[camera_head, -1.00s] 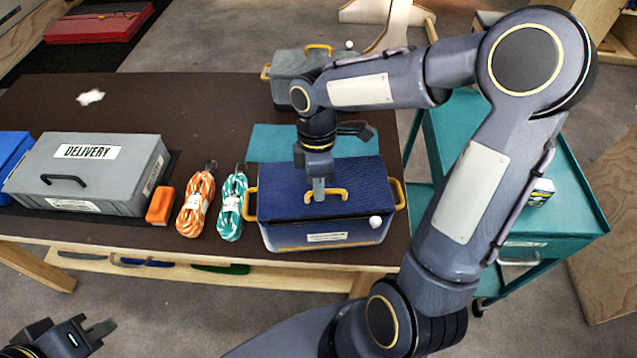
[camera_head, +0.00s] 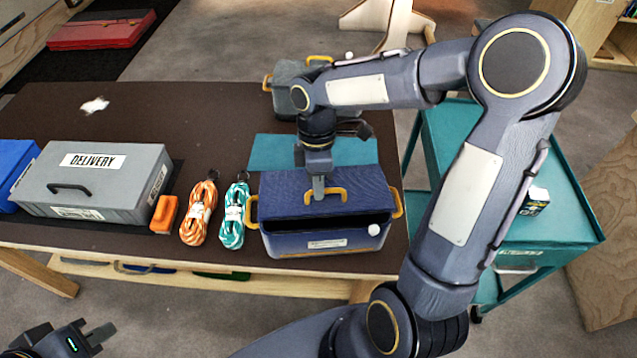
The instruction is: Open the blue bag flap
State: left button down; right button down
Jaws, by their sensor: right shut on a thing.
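The blue bag (camera_head: 290,243) stands near the table's front right part. Its blue flap (camera_head: 295,194) is tilted up at the front, and a dark gap shows between flap and bag body. A yellow handle (camera_head: 336,191) sits on the flap's front part. My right gripper (camera_head: 319,193) reaches down from above and is shut on this handle. My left gripper (camera_head: 100,331) is low at the lower left corner, off the table, with its fingers apart and nothing seen between them.
Orange rope (camera_head: 199,212) and teal rope (camera_head: 234,215) lie left of the bag. Further left are an orange block (camera_head: 164,214) and a grey delivery case (camera_head: 95,178). A grey bag (camera_head: 286,88) stands behind. A teal cart (camera_head: 545,225) is at right.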

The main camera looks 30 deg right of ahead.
jog(key=shift+w+d+r+p, duration=0.3)
jog(key=shift+w+r+p, duration=0.45)
jog(key=shift+r, duration=0.15)
jog(key=c, duration=0.8)
grip_release()
jog(key=shift+w, duration=0.1)
jog(key=shift+r, duration=0.1)
jog(key=shift+s+a+r+p, duration=0.1)
jog(key=shift+s+r+p, duration=0.2)
jog(key=shift+r+p, duration=0.45)
jog(key=shift+s+a+r+p, duration=0.1)
jog(key=shift+s+r+p, duration=0.2)
jog(key=shift+r+p, duration=0.45)
jog(key=shift+s+a+r+p, duration=0.1)
jog(key=shift+s+r+p, duration=0.3)
jog(key=shift+r, duration=0.5)
jog(key=shift+s+a+r, duration=0.4)
jog(key=shift+s+r, duration=0.25)
jog(key=shift+s, duration=0.25)
jog(key=shift+s+a+r, duration=0.4)
jog(key=shift+s+r, duration=0.3)
jog(key=shift+s, duration=0.2)
jog(key=shift+s+a+r, duration=0.4)
jog(key=shift+s+r, duration=0.25)
jog(key=shift+s, duration=0.25)
